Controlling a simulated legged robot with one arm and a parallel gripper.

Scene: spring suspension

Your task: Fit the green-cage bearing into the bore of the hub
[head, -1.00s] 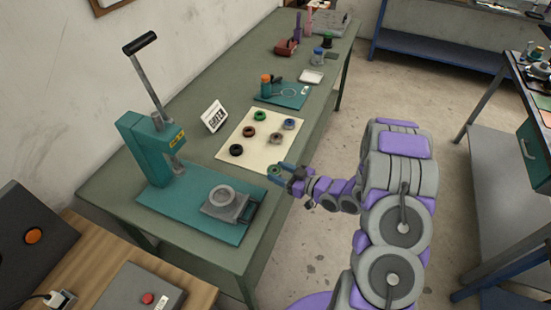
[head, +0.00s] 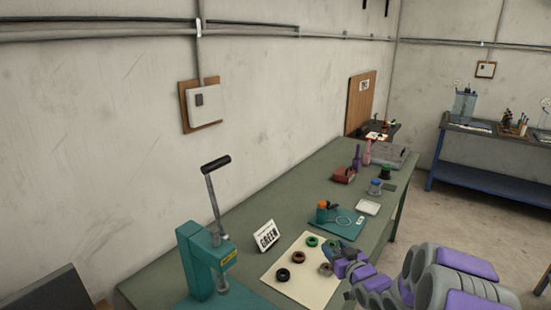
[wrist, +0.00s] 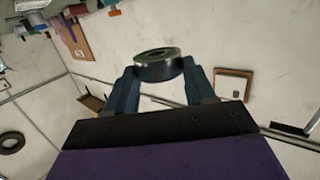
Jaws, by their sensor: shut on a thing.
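My gripper (wrist: 160,85) is shut on a bearing (wrist: 158,72), a grey metal ring with a dark, faintly greenish inside; it is gripped by its sides between the two blue fingers. In the head view my gripper (head: 338,255) is over the right side of the cream mat, and the held bearing shows only small there. A ring with green (head: 312,241) lies on the mat beside it. The hub is out of both current views; the earlier head view shows it on the press base.
The cream mat (head: 315,291) also bears brown (head: 298,257) and black (head: 283,275) rings. A sign reading GREEN (head: 266,235) stands behind it. The teal press (head: 205,262) with its raised lever is at left. A teal mat with an orange-topped bottle (head: 322,212) lies farther back.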

